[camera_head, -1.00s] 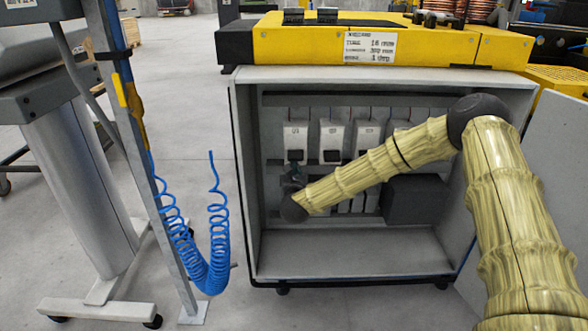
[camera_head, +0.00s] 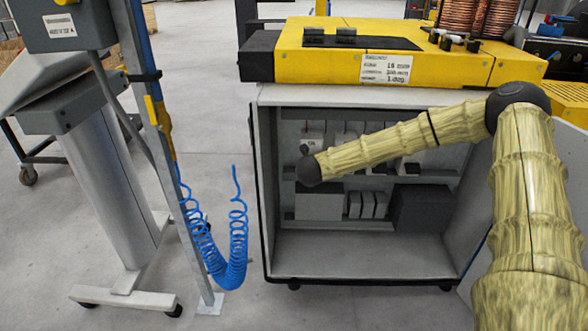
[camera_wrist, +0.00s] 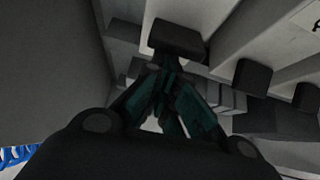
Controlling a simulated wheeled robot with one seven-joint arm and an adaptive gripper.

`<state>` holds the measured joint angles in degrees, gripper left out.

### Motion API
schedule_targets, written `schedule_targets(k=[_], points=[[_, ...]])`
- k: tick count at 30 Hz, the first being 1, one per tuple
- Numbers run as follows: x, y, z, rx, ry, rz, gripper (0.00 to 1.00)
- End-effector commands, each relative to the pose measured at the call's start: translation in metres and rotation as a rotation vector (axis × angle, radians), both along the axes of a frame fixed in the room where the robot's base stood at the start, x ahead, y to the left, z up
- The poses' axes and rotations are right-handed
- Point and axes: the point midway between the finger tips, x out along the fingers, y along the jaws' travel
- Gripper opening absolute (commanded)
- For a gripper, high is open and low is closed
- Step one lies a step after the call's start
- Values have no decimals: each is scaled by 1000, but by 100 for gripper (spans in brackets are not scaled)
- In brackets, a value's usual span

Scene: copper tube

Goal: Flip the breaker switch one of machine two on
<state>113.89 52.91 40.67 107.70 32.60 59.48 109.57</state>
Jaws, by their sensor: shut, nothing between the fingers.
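An open grey cabinet (camera_head: 258,190) under a yellow-topped machine (camera_head: 300,55) holds a row of pale breakers with dark switches. The leftmost breaker (camera_head: 312,138) is partly covered by my arm. My gripper (camera_head: 304,149) is mostly hidden behind my dark wrist, at that breaker's height. In the wrist view my gripper (camera_wrist: 166,62) has its fingers drawn together and empty. Their tips are just below a dark switch block (camera_wrist: 178,36); I cannot tell whether they touch it. Two more dark switches (camera_wrist: 252,78) (camera_wrist: 307,96) follow to the right. The switch's on or off position is unclear.
A dark box (camera_head: 420,208) and small pale blocks (camera_head: 367,205) sit lower in the cabinet. The cabinet's side wall is close on the left in the wrist view. A blue coiled hose (camera_head: 238,250) hangs by a post left of the cabinet. The cabinet floor is clear.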

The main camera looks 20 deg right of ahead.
Motion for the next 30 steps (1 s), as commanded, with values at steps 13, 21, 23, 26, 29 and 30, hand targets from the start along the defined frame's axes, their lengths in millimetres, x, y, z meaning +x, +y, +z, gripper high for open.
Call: schedule_targets(k=[13, 21, 23, 26, 29, 30], points=[[1, 2, 5, -1, -1, 1, 0], [1, 2, 14, -1, -1, 1, 0], [1, 2, 14, -2, -1, 1, 0], [1, 2, 15, -2, -2, 1, 0], [2, 1, 15, -2, -4, 0, 0], [2, 1, 15, -2, -4, 0, 0]])
